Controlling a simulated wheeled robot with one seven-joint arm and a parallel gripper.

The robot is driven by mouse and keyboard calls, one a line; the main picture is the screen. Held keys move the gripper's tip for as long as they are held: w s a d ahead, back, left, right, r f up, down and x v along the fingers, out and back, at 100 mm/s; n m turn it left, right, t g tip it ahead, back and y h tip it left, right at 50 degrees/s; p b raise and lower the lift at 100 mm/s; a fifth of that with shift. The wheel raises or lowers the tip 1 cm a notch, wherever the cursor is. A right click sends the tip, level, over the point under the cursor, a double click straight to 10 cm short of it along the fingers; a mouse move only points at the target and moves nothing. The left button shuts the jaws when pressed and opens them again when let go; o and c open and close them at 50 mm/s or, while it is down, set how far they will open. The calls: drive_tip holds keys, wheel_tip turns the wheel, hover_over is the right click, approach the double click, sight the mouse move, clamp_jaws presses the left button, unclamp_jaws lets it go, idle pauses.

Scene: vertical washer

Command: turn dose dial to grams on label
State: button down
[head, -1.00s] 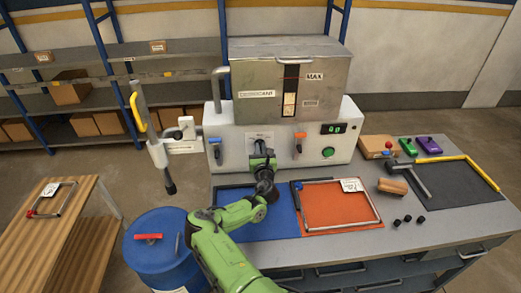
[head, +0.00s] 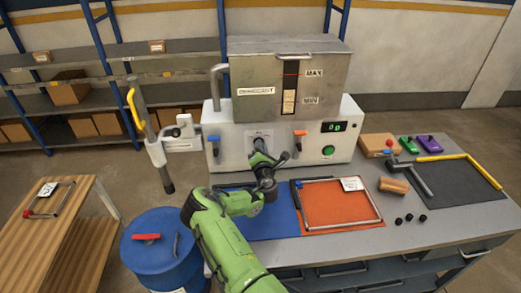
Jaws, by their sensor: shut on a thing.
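The washer's white front panel (head: 228,150) stands at the back of the bench. The dose dial's plate (head: 257,134) shows on the panel between a blue-handled valve (head: 214,140) and an orange-handled valve (head: 299,138). My gripper (head: 258,150) is up against the panel at this plate, shut on the dial and turned at a slant. The gripper hides the dial, so its pointer and scale cannot be read. A green-digit display (head: 333,127) sits to the right.
A green button (head: 328,151) is below the display. A framed orange mat (head: 335,206), a blue mat (head: 275,224), a hammer (head: 409,173) and a brown block (head: 393,186) are on the bench. A blue drum (head: 160,248) stands left of my arm.

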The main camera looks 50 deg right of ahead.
drive_tip(key=shift+m, duration=0.7)
drive_tip(key=c, duration=1.2)
unclamp_jaws()
drive_tip(key=shift+o, duration=0.2)
drive_tip(key=shift+s+b, duration=0.1)
drive_tip(key=shift+b, duration=0.2)
drive_tip(key=b+v, duration=1.5)
drive_tip(key=b, duration=0.3)
drive_tip(key=shift+s+a, duration=0.2)
